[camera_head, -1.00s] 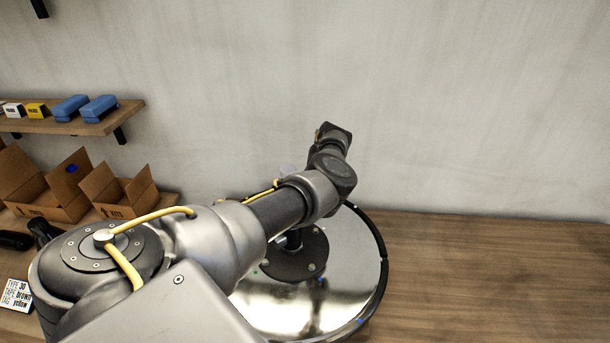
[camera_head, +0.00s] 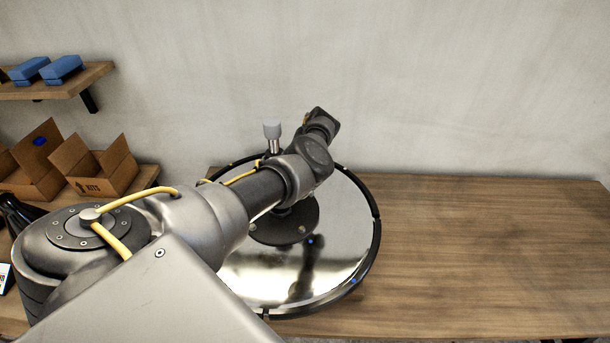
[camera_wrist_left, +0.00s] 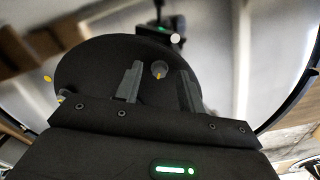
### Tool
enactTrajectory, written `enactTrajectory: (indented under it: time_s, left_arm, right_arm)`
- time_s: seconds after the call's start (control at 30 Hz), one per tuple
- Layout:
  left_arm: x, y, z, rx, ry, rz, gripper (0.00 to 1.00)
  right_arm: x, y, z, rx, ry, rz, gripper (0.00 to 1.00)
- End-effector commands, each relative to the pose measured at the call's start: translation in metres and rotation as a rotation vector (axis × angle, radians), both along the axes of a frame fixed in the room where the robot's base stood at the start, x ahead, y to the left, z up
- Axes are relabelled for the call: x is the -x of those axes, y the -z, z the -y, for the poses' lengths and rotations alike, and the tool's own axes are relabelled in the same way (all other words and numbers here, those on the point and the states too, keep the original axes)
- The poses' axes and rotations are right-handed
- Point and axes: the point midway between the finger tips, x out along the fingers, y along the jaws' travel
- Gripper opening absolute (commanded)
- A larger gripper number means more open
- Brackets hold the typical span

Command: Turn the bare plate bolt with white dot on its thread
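The chair's round mirror-like base (camera_head: 335,260) with a dark rim lies on the wooden table, with a black round plate (camera_head: 285,232) at its middle. My left arm crosses over it and hides part of the plate; in the head view the left gripper's fingertips are hidden. In the left wrist view my left gripper (camera_wrist_left: 159,88) is open, two fingers apart. A small grey bolt (camera_wrist_left: 159,69) with a yellowish mark shows between the fingers against the black plate (camera_wrist_left: 95,70); contact cannot be told. I cannot make out a white dot on its thread. My right gripper is out of view.
A grey-capped upright post (camera_head: 272,130) stands behind my left arm. Open cardboard boxes (camera_head: 105,170) are at the left, under a shelf (camera_head: 60,82) with blue boxes (camera_head: 62,68). The wooden table (camera_head: 480,260) is clear at the right.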

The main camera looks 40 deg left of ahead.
Motion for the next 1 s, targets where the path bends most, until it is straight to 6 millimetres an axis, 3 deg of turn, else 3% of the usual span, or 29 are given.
enactTrajectory:
  time_s: [0.37, 0.67, 1.0]
  left_arm:
    - [0.0002, 0.0049, -0.0002, 0.000, 0.000, 0.000, 0.38]
    - [0.0001, 0.0048, -0.0001, 0.000, 0.000, 0.000, 0.00]
    - [0.0002, 0.0042, -0.0001, 0.000, 0.045, 0.000, 0.00]
  right_arm:
    - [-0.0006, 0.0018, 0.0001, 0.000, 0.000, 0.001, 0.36]
    - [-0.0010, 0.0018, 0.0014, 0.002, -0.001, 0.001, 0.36]
    - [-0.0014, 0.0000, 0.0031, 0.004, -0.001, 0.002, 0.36]
